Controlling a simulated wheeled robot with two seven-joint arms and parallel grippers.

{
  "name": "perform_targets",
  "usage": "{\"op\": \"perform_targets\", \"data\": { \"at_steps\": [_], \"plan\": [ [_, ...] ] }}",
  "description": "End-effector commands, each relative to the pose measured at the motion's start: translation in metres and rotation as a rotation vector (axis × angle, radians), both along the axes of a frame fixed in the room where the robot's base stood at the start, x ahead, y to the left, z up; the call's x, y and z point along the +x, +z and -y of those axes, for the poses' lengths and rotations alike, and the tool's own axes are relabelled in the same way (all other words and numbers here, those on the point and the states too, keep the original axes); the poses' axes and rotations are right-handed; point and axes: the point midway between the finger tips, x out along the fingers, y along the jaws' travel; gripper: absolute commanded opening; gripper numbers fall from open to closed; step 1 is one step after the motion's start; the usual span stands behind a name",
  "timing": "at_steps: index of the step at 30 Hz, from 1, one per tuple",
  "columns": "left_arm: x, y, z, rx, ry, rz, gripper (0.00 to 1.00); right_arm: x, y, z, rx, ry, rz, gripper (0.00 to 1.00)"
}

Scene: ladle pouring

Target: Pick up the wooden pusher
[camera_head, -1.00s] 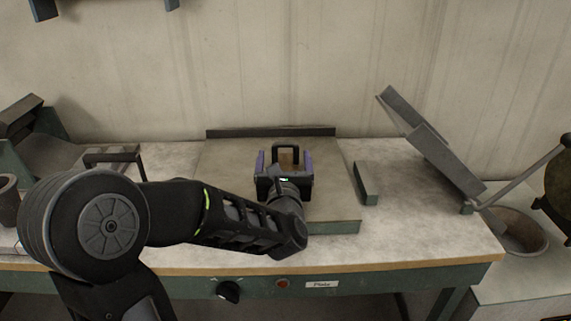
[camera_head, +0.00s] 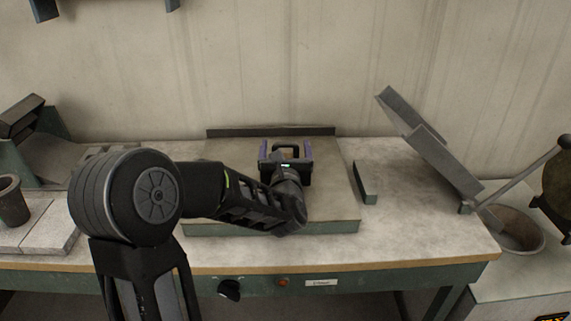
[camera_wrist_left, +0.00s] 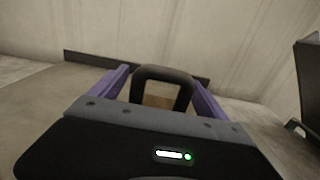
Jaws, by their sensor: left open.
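The wooden pusher shows as a dark arched handle (camera_head: 287,146) on the metal plate of the workbench. In the left wrist view its handle (camera_wrist_left: 163,73) stands upright, with a bit of brown wood (camera_wrist_left: 158,101) under the arch. My left gripper (camera_head: 286,152) is open. Its two purple fingers stand apart on either side of the handle, also in the left wrist view (camera_wrist_left: 160,84). Gaps show between fingers and handle. The pusher's lower part is hidden behind the gripper's body. My right gripper is not in view.
A dark low bar (camera_head: 270,132) runs along the plate's back edge, and a small green block (camera_head: 365,183) stands at its right. A tilted metal chute (camera_head: 430,145) and a round pan (camera_head: 519,229) are further right. A dark cup (camera_head: 12,203) stands at the left.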

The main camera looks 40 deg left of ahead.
Motion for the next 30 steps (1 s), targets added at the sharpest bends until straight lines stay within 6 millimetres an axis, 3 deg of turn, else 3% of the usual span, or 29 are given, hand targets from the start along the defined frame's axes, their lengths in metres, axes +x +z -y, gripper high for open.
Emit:
{"op": "perform_targets", "data": {
  "at_steps": [11, 30],
  "plan": [
    [-0.0003, 0.0, 0.0002, 0.0, 0.0, 0.0, 0.86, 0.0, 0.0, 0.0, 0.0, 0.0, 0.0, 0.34],
    [-0.0003, 0.0, 0.0002, 0.0, 0.0, 0.0, 0.35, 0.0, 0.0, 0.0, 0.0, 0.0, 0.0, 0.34]
  ]
}}
